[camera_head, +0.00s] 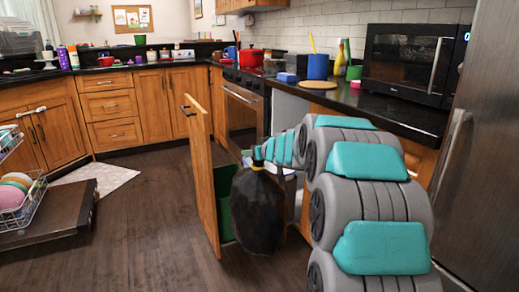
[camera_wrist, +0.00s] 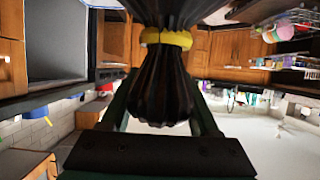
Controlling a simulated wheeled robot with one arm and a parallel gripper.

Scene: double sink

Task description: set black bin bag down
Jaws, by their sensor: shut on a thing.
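The black bin bag (camera_head: 257,212) hangs upright below my gripper (camera_head: 258,157), its neck bound by a yellow tie. My gripper is shut on the gathered neck. In the wrist view, the dark pleated bag (camera_wrist: 165,88) and its yellow tie (camera_wrist: 166,39) lie between the fingers of my gripper (camera_wrist: 162,100). In the head view, the bag is in front of the open cabinet, right of its open door. I cannot tell whether its bottom touches the floor.
The open wooden cabinet door (camera_head: 201,165) stands left of the bag. A green bin (camera_head: 225,198) is partly hidden behind the bag. An open dishwasher door (camera_head: 50,213) and dish rack (camera_head: 25,200) are at far left. The wooden floor (camera_head: 150,230) between is clear.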

